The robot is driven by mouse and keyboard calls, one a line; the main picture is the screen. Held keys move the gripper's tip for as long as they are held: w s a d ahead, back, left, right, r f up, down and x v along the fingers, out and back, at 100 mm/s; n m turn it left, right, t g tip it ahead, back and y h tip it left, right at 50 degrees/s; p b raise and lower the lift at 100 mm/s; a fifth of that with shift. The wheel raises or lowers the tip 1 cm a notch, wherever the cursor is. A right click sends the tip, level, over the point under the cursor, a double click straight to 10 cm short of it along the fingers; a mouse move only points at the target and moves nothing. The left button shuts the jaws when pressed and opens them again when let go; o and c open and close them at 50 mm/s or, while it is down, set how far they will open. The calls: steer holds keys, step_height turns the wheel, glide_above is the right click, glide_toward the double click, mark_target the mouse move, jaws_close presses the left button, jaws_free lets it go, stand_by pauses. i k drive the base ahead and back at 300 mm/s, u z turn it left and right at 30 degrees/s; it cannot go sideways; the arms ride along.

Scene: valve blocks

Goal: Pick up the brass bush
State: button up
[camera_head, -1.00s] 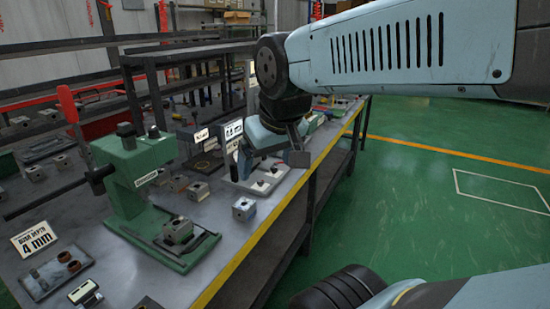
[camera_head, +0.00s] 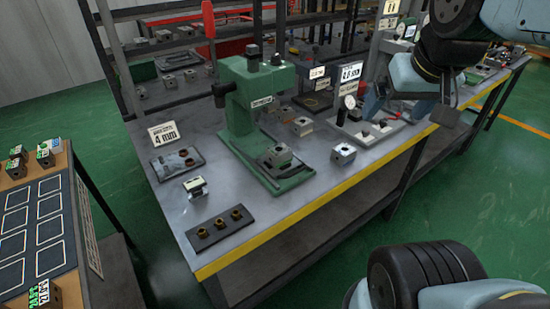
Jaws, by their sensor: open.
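Three small brass bushes stand in a row on a dark plate (camera_head: 225,236) at the near left corner of the workbench: a left one (camera_head: 202,233), a middle one (camera_head: 220,224) and a right one (camera_head: 236,214). My gripper (camera_head: 410,112) is at the upper right, over the right part of the bench, well apart from the bushes. It points down with its jaws apart, and I see nothing between them. Its fingertips are small and partly dark in this view.
A green press (camera_head: 257,105) with a metal block (camera_head: 279,156) on its base stands behind the bushes. A "4 mm" sign (camera_head: 163,135) and a grey tray (camera_head: 177,161) are to its left. A side table (camera_head: 84,225) with marked squares stands at the far left.

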mark_target(219, 223)
steer(key=z, duration=1.9)
steer(key=i, duration=0.1)
steer(key=u, duration=3.25)
